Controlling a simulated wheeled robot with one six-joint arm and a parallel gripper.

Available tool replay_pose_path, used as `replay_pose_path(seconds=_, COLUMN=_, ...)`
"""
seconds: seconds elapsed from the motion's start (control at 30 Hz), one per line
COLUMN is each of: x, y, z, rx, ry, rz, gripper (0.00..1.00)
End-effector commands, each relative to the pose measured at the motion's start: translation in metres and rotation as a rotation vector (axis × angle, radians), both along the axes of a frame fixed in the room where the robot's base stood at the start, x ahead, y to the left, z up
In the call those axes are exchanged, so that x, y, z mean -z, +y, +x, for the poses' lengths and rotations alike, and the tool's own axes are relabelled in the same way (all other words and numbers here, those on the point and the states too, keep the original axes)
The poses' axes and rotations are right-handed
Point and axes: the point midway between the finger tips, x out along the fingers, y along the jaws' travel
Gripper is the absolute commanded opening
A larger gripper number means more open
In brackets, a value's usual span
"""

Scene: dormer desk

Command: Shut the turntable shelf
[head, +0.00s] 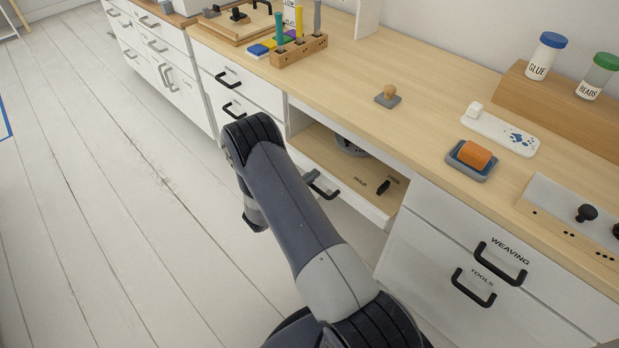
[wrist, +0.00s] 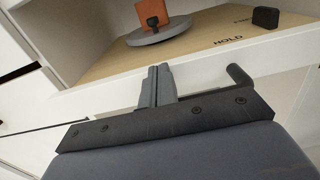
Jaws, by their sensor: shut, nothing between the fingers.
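The turntable shelf (head: 345,170) is a pale wood board with a white front, in an open bay under the desk top. It appears to stand out past the cabinet front. Its black handle (head: 322,187) is partly behind my arm; the handle also shows in the wrist view (wrist: 238,76). The grey turntable (wrist: 160,34) sits toward the back with an orange-brown block (wrist: 153,16) on it. My gripper (wrist: 160,70) is shut and empty, in front of the shelf's white front, left of the handle. Whether it touches the front I cannot tell.
A black knob (head: 383,187) stands on the shelf beside the HOLD lettering. The weaving drawer (head: 480,235) is right of the bay, with other drawers (head: 235,85) to the left. The desk top holds a stamp (head: 388,94) and orange block (head: 472,155). Floor at left is clear.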

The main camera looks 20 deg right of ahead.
Motion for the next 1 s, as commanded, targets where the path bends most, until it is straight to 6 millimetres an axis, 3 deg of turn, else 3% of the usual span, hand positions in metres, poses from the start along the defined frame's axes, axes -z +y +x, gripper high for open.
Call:
replay_pose_path(seconds=0.13, x=0.002, y=-0.007, z=0.002, rx=0.002, ry=-0.002, rz=0.001, gripper=0.0)
replay_pose_path(seconds=0.43, x=0.001, y=-0.045, z=0.016, rx=0.003, ry=-0.002, rz=0.001, gripper=0.0)
replay_pose_path(seconds=0.8, x=-0.002, y=-0.047, z=0.018, rx=0.002, ry=-0.006, rz=-0.001, gripper=0.0)
replay_pose_path(seconds=1.0, x=0.0, y=-0.035, z=0.017, rx=0.0, ry=-0.005, rz=-0.001, gripper=0.0)
